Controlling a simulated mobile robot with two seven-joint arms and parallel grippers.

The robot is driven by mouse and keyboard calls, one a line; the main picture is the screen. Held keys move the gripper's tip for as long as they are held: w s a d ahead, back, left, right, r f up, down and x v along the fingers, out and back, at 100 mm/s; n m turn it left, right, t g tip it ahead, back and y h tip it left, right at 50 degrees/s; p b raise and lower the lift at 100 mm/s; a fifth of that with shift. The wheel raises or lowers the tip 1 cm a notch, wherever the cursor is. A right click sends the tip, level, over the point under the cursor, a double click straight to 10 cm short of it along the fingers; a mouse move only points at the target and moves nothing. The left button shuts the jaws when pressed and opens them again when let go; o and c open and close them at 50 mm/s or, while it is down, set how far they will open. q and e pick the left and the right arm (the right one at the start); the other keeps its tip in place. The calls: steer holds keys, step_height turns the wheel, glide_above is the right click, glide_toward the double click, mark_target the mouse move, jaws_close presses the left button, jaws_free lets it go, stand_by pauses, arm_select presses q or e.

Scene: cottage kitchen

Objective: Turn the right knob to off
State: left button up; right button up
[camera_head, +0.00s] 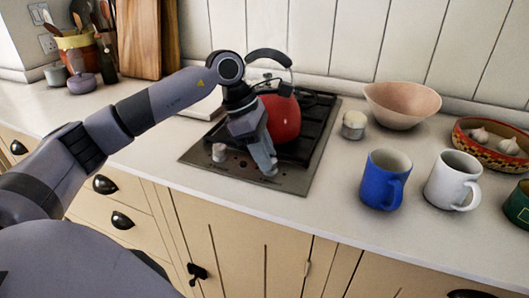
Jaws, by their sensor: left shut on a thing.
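The hob (232,168) is set in the white counter, with its knobs along the front plate. The left knob (219,152) is a pale round knob standing clear. My left arm reaches in from the left, and my left gripper (267,168) points down at the right knob (271,170). Its fingers are shut on the right knob and hide most of it, so its pointer cannot be read. My right gripper is not in view.
A red kettle (284,119) with a dark handle stands on the hob just behind my gripper. A small lidded jar (354,125), a blue mug (384,180), a white mug (452,181) and a pink bowl (402,105) stand to the right. The counter's front edge is clear.

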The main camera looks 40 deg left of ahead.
arm_select(q)
steer(key=shift+w+r+m+g, duration=0.15)
steer(key=shift+m+g, duration=0.15)
steer(key=shift+m, duration=0.8)
steer(key=o, duration=1)
steer(key=shift+o, duration=0.2)
steer(key=v, duration=0.7)
steer(key=shift+a, duration=0.1)
